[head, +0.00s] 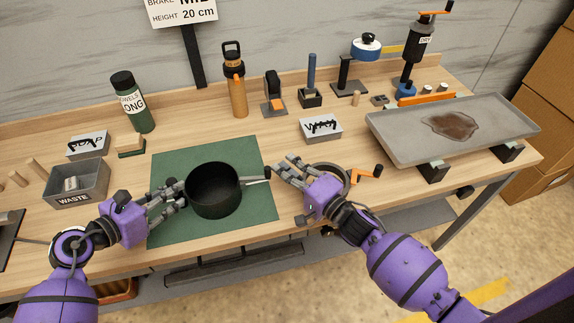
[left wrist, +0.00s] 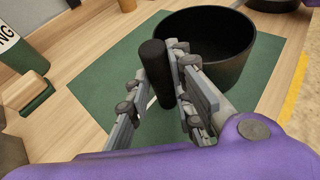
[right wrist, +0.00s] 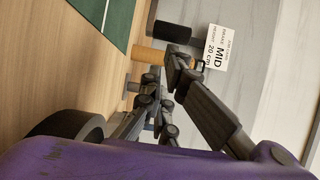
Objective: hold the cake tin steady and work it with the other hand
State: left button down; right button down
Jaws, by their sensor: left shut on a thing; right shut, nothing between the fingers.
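The cake tin (head: 213,192) is a round black open vessel standing on a green mat (head: 250,151). It also shows in the left wrist view (left wrist: 228,72). My left gripper (head: 178,194) is at the tin's left side. In the left wrist view its fingers (left wrist: 165,88) close around a dark cylindrical handle (left wrist: 156,68) beside the tin's wall; where the handle joins the tin is hidden.
A dark ring-shaped part with an orange crank (head: 364,174) lies beside my right gripper. A grey tray (head: 490,112) with a brown stain stands at right.

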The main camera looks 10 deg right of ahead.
jog(key=shift+s, duration=0.65)
jog(key=shift+s+a, duration=0.25)
jog(key=shift+s, duration=0.45)
jog(key=shift+s+a+m+t+h, duration=0.2)
jog(key=shift+s+m+h, duration=0.2)
jog(key=shift+s+h, duration=0.15)
jog(key=shift+s+a+m+t+h, duration=0.15)
jog(key=shift+s+m+t+h, duration=0.05)
jog(key=shift+s+m+h, duration=0.25)
jog(key=shift+s+a+h, duration=0.3)
jog(key=shift+s+a, duration=0.15)
jog(key=shift+s, duration=0.25)
jog(key=shift+s+a+m+t+h, duration=0.3)
jog(key=shift+s+m+t+h, duration=0.15)
jog(key=shift+m+h, duration=0.35)
jog(key=shift+s+a, duration=0.85)
jog(key=shift+s, duration=0.1)
jog(key=shift+s+a, duration=0.35)
jog(key=shift+a, duration=0.25)
jog(key=shift+s+a, duration=0.35)
jog(key=shift+a, duration=0.2)
jog(key=shift+d, duration=0.15)
